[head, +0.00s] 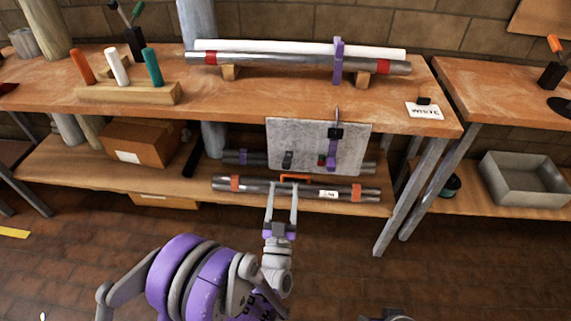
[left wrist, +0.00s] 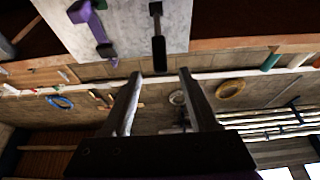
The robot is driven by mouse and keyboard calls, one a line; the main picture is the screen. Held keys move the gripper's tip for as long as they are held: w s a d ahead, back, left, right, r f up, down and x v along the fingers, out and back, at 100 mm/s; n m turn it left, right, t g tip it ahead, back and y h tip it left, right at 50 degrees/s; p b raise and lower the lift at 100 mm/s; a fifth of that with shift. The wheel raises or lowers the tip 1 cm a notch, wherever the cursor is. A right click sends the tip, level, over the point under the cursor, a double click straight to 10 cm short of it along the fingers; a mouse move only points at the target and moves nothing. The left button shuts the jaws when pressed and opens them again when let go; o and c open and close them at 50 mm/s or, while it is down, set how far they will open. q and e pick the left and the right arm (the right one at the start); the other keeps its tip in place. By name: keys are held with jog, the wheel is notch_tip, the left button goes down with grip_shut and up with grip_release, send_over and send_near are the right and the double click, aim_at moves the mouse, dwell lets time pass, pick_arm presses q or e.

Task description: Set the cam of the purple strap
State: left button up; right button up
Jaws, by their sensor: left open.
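A purple strap (head: 333,148) hangs down the front of a grey plate (head: 300,132) below the table's front edge, with a dark buckle-like part (head: 335,133) on it. Another purple band (head: 338,62) wraps the white and metal tubes on the tabletop. In the left wrist view, a purple strap piece (left wrist: 91,22) and a black lever-like part (left wrist: 158,40) show against the pale plate (left wrist: 127,25). My left gripper (head: 282,187) is open, fingers pointing up, below the plate and left of the hanging strap. Its fingers (left wrist: 160,74) look empty. I cannot tell the cam's setting.
Metal tubes with orange bands (head: 300,190) lie on the lower shelf (head: 100,180) around my gripper's height. An orange handle (head: 295,178) shows close by the fingertips. A cardboard box (head: 143,143) stands at left; a grey bin (head: 525,180) at right.

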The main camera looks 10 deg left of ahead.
aim_at(287, 159)
pick_arm(q)
jog(key=x, duration=0.9)
jog(key=shift+w, duration=0.1)
grip_shut()
dwell(1.1)
